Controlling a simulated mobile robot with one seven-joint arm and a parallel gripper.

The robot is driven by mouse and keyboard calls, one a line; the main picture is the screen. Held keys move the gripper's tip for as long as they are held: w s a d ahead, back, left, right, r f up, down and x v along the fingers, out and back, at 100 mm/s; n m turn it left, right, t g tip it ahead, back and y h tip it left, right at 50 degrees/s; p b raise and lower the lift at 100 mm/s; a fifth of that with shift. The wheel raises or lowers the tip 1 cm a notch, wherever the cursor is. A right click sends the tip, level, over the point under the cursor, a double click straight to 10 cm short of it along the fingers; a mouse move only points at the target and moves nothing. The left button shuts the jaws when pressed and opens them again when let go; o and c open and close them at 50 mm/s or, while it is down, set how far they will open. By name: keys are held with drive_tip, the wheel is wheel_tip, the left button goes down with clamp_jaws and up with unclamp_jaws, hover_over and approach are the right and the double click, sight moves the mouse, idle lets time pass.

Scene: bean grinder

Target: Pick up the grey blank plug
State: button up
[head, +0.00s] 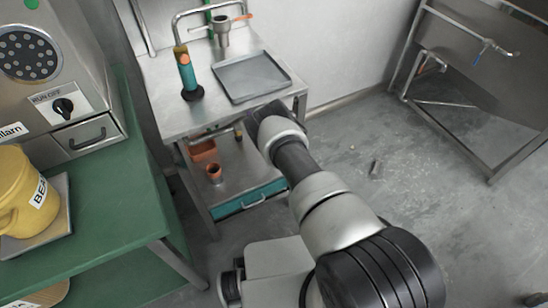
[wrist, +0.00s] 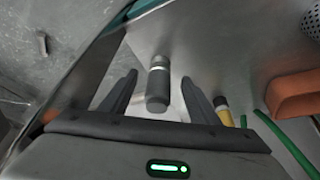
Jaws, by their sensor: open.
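A dark grey cylinder with a paler metal end, which looks like the grey blank plug (wrist: 158,88), shows on a bare metal shelf (wrist: 210,40) in the wrist view. My gripper (wrist: 159,77) is open, with one finger on each side of the plug. I see gaps between both fingers and the plug, and nothing is held. In the head view my arm hides the plug, and the fingertips cannot be made out beside the metal bench (head: 170,118).
Near the right finger stands a yellow and black piece (wrist: 222,108), with an orange bin (wrist: 293,93) and a green cable (wrist: 285,145) beyond. A small grey piece (head: 375,167) lies on the open floor. A tray (head: 250,78) and a teal-handled tool (head: 187,75) occupy the bench top.

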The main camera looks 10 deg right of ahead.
drive_tip(key=shift+w+d+f+b, duration=0.1)
drive_tip(key=shift+w+b, duration=0.35)
drive_tip(key=shift+w, duration=0.05)
drive_tip(key=b+x, duration=0.2)
drive_tip(key=b, duration=0.1)
drive_tip(key=b+x, duration=0.3)
drive_tip(key=shift+w+d, duration=0.1)
drive_tip(key=shift+w, duration=0.15)
drive_tip(key=shift+r, duration=0.2)
clamp_jaws()
